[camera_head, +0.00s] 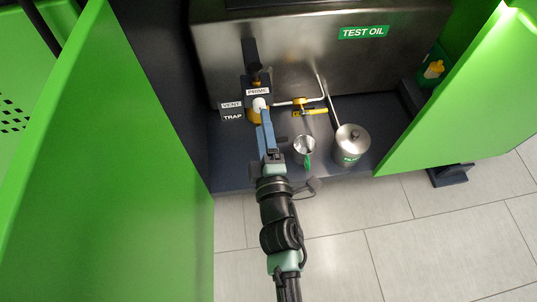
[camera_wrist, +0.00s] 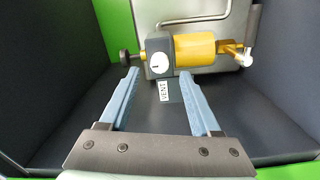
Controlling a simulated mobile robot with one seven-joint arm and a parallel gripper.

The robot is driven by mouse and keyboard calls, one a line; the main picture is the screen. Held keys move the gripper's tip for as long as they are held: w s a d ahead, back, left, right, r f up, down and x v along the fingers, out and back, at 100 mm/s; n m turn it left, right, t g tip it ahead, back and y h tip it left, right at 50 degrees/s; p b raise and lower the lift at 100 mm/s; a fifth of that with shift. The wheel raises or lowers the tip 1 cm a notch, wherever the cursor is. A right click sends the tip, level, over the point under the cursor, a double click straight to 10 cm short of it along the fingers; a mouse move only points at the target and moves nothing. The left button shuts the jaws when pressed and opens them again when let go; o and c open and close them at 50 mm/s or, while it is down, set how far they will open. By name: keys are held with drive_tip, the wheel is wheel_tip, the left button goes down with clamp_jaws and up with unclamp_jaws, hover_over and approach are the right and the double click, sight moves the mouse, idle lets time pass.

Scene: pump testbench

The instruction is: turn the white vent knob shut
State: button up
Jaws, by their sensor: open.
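The white vent knob (camera_wrist: 159,64) is a round disc with a small dark mark, set on a dark block beside a yellow cylinder (camera_wrist: 195,47). The VENT label (camera_wrist: 164,92) reads sideways beside it. In the head view, the white knob (camera_head: 259,104) shows below the PRIME label (camera_head: 258,91). My gripper (camera_wrist: 160,73) is open and empty, its blue fingers pointing at the knob. In the wrist view the knob appears between the fingertips and slightly beyond them. In the head view my gripper (camera_head: 264,114) reaches the knob's front; contact cannot be told.
A black knob (camera_wrist: 125,57) and a brass fitting with a white handle (camera_wrist: 248,58) flank the block. Green doors (camera_head: 105,160) bound the bay.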

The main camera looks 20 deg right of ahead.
drive_tip(key=p+v, duration=0.1)
drive_tip(key=v, duration=0.8)
idle(0.3)
